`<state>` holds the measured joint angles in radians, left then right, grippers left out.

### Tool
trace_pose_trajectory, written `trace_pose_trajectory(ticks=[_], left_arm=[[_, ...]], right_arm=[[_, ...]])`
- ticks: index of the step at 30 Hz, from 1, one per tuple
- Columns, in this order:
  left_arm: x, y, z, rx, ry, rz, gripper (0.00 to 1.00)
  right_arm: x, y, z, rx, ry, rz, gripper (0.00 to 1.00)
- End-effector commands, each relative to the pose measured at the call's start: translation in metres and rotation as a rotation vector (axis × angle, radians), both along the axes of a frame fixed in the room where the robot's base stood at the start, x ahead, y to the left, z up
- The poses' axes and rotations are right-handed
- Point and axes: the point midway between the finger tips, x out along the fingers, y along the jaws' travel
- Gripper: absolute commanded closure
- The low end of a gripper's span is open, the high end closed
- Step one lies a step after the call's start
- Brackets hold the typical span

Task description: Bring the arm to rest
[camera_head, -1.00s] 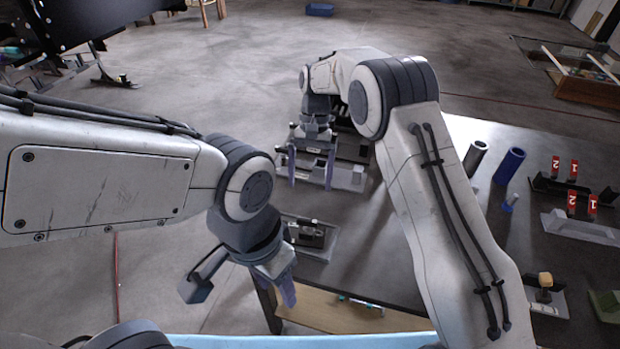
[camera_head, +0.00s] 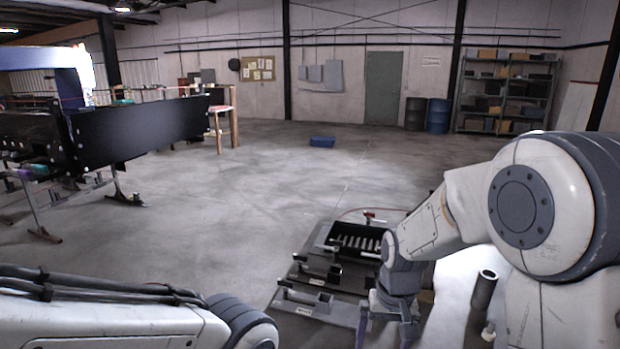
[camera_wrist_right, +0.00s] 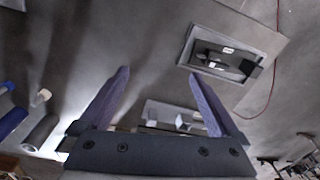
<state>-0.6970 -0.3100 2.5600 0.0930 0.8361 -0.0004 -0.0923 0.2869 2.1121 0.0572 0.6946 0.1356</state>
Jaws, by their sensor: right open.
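My right arm comes in from the right in the head view. Its gripper (camera_head: 388,328) points down at the near right side of the dark fixtures on the table. In the right wrist view its two fingers (camera_wrist_right: 160,74) are spread apart with nothing between them. My left arm (camera_head: 110,322) shows only as a forearm and joint at the lower left of the head view. The left gripper is out of the picture.
Dark fixtures with metal bases (camera_head: 325,303) and a slotted black rack (camera_head: 357,240) stand beside the right gripper. A dark tube (camera_head: 484,290) stands to its right. A black conveyor (camera_head: 150,128) is at left. Open floor with a blue bin (camera_head: 322,141) lies beyond.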

Motion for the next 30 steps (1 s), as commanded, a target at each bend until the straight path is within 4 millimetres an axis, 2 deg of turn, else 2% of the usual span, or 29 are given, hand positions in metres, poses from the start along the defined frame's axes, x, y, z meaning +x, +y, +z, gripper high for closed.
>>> trace_pose_trajectory(ticks=[1, 6, 15, 23, 26, 30], left_arm=[[0.000, 0.000, 0.000, 0.000, 0.000, 0.000, 0.50], [0.000, 0.000, 0.000, 0.000, 0.000, 0.000, 0.50], [0.000, 0.000, 0.000, 0.000, 0.000, 0.000, 0.50], [0.000, 0.000, 0.000, 0.000, 0.000, 0.000, 0.50], [0.000, 0.000, 0.000, 0.000, 0.000, 0.000, 0.50], [0.000, 0.000, 0.000, 0.000, 0.000, 0.000, 0.50]], right_arm=[[-0.012, -0.008, 0.001, -0.006, -0.026, 0.006, 0.03], [-0.041, -0.025, 0.000, -0.025, -0.098, 0.037, 0.03], [-0.086, -0.040, -0.003, -0.053, -0.194, 0.092, 0.03], [-0.111, 0.017, 0.015, -0.019, -0.144, 0.280, 0.03], [-0.128, 0.038, 0.023, -0.007, -0.120, 0.361, 0.03], [-0.159, 0.067, 0.035, 0.011, -0.082, 0.500, 0.03]])
